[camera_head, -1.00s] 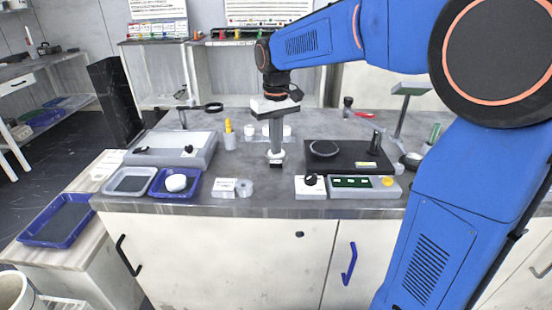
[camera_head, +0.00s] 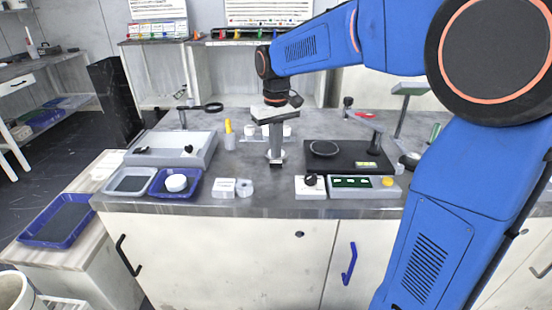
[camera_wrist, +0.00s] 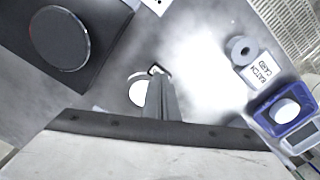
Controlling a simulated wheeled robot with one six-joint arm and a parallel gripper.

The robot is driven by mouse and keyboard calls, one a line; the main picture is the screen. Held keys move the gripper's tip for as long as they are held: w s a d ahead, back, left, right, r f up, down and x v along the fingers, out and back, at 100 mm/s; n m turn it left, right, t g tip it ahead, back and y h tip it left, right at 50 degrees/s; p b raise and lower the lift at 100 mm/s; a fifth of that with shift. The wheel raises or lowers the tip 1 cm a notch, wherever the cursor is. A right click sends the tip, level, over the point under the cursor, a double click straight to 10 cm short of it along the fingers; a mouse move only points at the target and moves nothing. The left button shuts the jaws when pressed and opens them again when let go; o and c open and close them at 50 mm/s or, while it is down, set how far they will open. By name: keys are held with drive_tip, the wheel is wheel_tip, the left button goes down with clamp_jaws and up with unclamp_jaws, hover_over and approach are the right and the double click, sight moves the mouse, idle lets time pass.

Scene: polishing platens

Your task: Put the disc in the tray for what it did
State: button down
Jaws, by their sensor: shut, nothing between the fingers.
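A white disc (camera_head: 176,182) lies in a small blue tray (camera_head: 190,193) at the front left of the bench. The disc (camera_wrist: 286,110) and blue tray (camera_wrist: 269,123) also show at the right of the wrist view. A grey-lined pale tray (camera_head: 131,183) stands just left of the blue one. A larger blue tray (camera_head: 32,238) with a dark lining is on the low side table. My gripper (camera_head: 277,160) is shut and empty above the middle of the bench, right of the trays. In the wrist view, a white round piece (camera_wrist: 137,93) shows partly behind its fingers (camera_wrist: 160,71).
A black machine with a round dark platen (camera_head: 323,149) is right of my gripper. A card (camera_head: 222,188) and a pale ring (camera_head: 244,188) lie near the front edge. White pieces (camera_head: 288,130) stand behind the gripper.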

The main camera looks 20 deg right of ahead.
sight(276, 162)
drive_tip(key=shift+f, duration=0.8)
drive_tip(key=shift+r, duration=3)
drive_tip(key=shift+s+d, duration=0.15)
drive_tip(key=shift+s, duration=0.2)
drive_tip(key=s+d, duration=0.1)
drive_tip(key=s, duration=0.3)
drive_tip(key=s+d+t, duration=0.1)
drive_tip(key=s+d, duration=0.1)
drive_tip(key=s, duration=0.3)
drive_tip(key=s+d+m+t, duration=0.1)
drive_tip(key=s+d, duration=0.1)
drive_tip(key=s, duration=0.2)
drive_tip(key=shift+s+f, duration=0.3)
drive_tip(key=shift+f, duration=0.05)
drive_tip(key=s+d+f+t, duration=0.1)
drive_tip(key=s+f, duration=0.3)
drive_tip(key=s, duration=0.3)
drive_tip(key=s+d+f+m+t, duration=0.1)
drive_tip(key=s+d+f, duration=0.1)
drive_tip(key=s+f, duration=0.2)
drive_tip(key=s, duration=0.3)
drive_tip(key=shift+s+t, duration=0.2)
drive_tip(key=shift+t, duration=0.2)
